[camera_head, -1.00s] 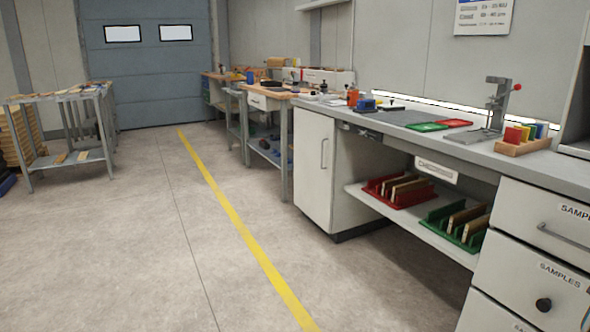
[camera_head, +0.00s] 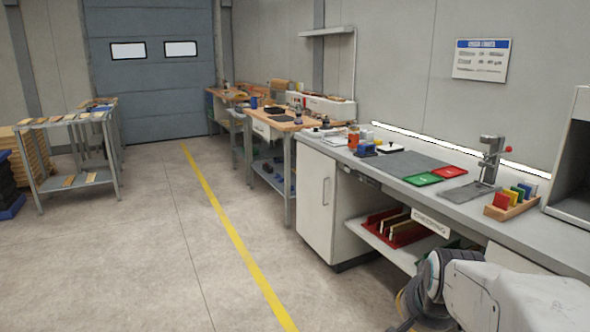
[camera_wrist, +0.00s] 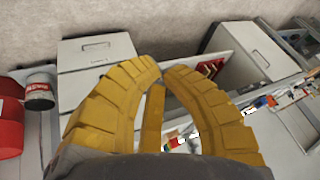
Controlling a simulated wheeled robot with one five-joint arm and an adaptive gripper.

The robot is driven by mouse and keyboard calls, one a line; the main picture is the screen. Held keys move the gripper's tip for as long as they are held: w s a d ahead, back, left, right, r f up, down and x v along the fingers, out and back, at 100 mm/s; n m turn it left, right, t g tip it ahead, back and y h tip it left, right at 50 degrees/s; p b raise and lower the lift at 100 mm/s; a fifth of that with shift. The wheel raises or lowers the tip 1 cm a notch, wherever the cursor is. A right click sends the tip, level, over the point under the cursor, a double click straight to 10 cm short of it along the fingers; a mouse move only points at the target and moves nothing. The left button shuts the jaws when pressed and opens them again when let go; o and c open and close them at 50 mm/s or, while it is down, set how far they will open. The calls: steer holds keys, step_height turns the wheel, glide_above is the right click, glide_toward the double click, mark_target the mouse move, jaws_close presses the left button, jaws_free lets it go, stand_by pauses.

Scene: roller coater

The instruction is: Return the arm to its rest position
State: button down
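My gripper (camera_wrist: 161,70) shows in the wrist view as ribbed yellow curved fingers on a dark base. The fingertips come close together and I see nothing held between them. The fingers point away from the camera, above a scene of cabinets and floor. In the head view my arm, with a white link and a dark grey joint, shows at the lower right in front of the workbench (camera_head: 470,208). The gripper itself is not visible there.
The bench carries a green tray (camera_head: 422,179), a red tray (camera_head: 449,171), a stand (camera_head: 489,160) and a rack of coloured blocks (camera_head: 512,206). A red rack (camera_head: 400,229) sits on the shelf below. A metal table (camera_head: 70,150) stands at left. The floor between is clear.

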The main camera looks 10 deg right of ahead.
steer(key=s+a+r+n+g+y+p, duration=0.1)
steer(key=s+a+r+n+p, duration=0.2)
steer(key=s+a, duration=0.4)
steer(key=s+a+r+n+g+y+p, duration=0.1)
steer(key=s+a+r+n+p, duration=0.3)
steer(key=s+a+n, duration=0.3)
steer(key=shift+a+r+n+y+p, duration=0.3)
steer(key=shift+n+p, duration=0.1)
steer(key=shift+p, duration=0.4)
steer(key=shift+w+d, duration=0.15)
steer(key=shift+w, duration=0.05)
